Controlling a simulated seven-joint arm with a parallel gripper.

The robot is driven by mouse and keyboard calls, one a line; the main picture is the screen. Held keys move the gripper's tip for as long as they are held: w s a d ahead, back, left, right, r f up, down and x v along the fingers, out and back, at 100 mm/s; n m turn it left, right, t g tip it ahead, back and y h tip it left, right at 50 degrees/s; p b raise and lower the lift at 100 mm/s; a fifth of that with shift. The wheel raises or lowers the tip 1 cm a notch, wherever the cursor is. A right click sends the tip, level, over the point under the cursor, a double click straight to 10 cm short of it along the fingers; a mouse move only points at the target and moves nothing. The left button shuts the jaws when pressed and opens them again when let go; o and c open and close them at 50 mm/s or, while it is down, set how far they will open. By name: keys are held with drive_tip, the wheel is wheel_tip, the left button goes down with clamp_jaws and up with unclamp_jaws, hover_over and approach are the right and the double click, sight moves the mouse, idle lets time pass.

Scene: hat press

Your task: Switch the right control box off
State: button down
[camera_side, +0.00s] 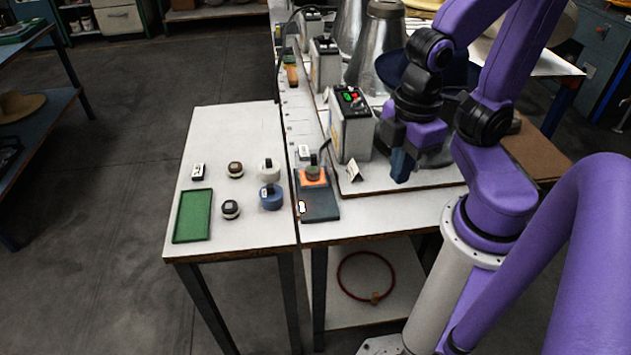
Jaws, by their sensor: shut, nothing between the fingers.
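Several grey control boxes stand in a row along the table. The nearest and rightmost one (352,135) has a black top panel with a green and a red button (351,96). I cannot tell a switch state from the panel. My gripper (401,167) is shut and empty, pointing down just right of this box, apart from it in the picture. Its fingertips are low, close to the pale board. Two other control boxes, a middle one (325,66) and a far one (311,27), stand behind.
Metal cones (377,50) and a dark blue hat (455,68) stand behind my gripper. A small white card (354,172) stands in front of the near box. An orange-and-dark block (318,200), a green tray (193,216) and several small round items lie to the left.

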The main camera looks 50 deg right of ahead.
drive_tip(key=shift+w, duration=0.15)
drive_tip(key=w+d+r+m, duration=0.3)
drive_tip(key=w+m, duration=0.3)
drive_tip(key=w, duration=0.5)
drive_tip(key=w+d+r+m, duration=0.3)
drive_tip(key=w+m, duration=0.2)
drive_tip(key=w, duration=0.7)
wheel_tip(320, 180, up, 2)
drive_tip(key=m, duration=1.1)
hover_over(345, 86)
drive_tip(key=shift+s+r, duration=0.1)
drive_tip(key=shift+r, duration=0.05)
wheel_tip(345, 86, down, 14)
drive_tip(key=shift+f, duration=0.1)
